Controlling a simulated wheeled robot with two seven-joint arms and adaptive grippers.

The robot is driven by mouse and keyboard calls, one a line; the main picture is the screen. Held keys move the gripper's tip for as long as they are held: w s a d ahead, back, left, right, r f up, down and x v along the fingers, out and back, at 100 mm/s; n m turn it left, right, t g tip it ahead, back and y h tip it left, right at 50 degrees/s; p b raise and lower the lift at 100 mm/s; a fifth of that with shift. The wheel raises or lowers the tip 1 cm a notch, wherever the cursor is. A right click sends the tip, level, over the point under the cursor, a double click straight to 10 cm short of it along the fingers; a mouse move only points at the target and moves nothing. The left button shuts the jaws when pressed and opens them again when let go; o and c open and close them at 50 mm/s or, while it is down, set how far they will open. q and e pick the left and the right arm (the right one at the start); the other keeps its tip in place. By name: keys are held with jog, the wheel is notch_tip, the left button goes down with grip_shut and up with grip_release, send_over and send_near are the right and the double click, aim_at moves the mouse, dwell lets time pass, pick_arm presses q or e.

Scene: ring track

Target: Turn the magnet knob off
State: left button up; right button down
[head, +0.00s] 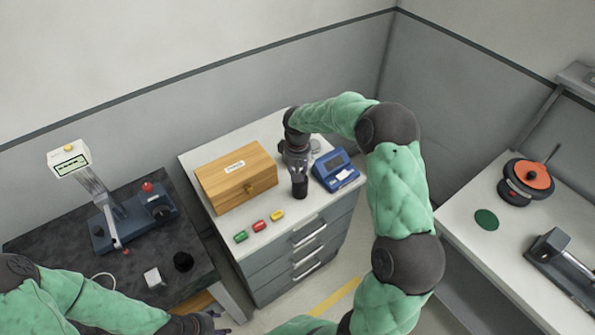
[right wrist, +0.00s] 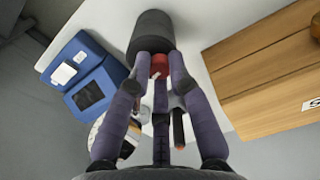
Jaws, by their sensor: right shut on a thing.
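A red knob (right wrist: 160,64) with a small white mark sits at the near end of a dark cylinder (right wrist: 152,32) in the right wrist view. My right gripper (right wrist: 160,60) is shut on the red knob, one finger on each side. In the head view the dark cylinder (head: 299,187) stands on the grey cabinet's top near its front edge, just below my right gripper (head: 297,167), which hides the knob there. My left gripper (head: 208,324) is at the bottom edge, partly cut off; its opening is unclear.
A wooden box (head: 236,178) is left of the cylinder and a blue device (head: 335,170) close on its right. Several small coloured blocks (head: 259,225) lie along the front. A dark table (head: 60,235) and a white table (head: 465,235) flank the cabinet (head: 215,222).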

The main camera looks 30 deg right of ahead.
jog(key=shift+n, duration=0.6)
jog(key=c, duration=1.1)
grip_release()
jog(key=shift+c, duration=0.2)
notch_tip(320, 180, up, 12)
